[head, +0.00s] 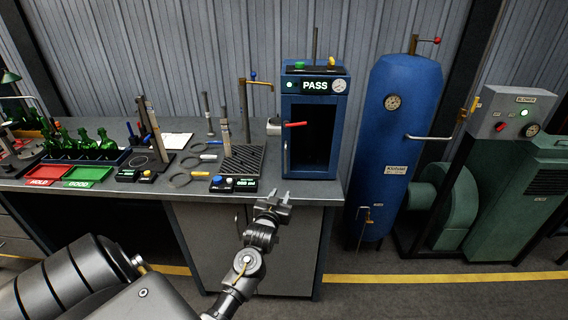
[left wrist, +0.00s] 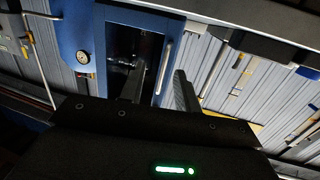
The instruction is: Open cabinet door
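A blue cabinet (head: 325,175) with a lit PASS sign stands on the bench. Its front has a dark panel (head: 313,135), apparently a shut glass door. A thin upright handle (head: 286,160) runs along the panel's left side. In the left wrist view, the cabinet (left wrist: 110,14) and its pale bar handle (left wrist: 166,66) appear turned over, the handle now right of the dark panel. My left gripper (head: 278,195) is open and empty, in front of the bench edge, below the handle and apart from it. Its fingers (left wrist: 160,88) also show spread in the wrist view. My right gripper is out of view.
A red lever (head: 295,124) sticks out at the cabinet's front. A blue tank (head: 388,150) stands right. Grey doors (head: 205,245) are under the bench.

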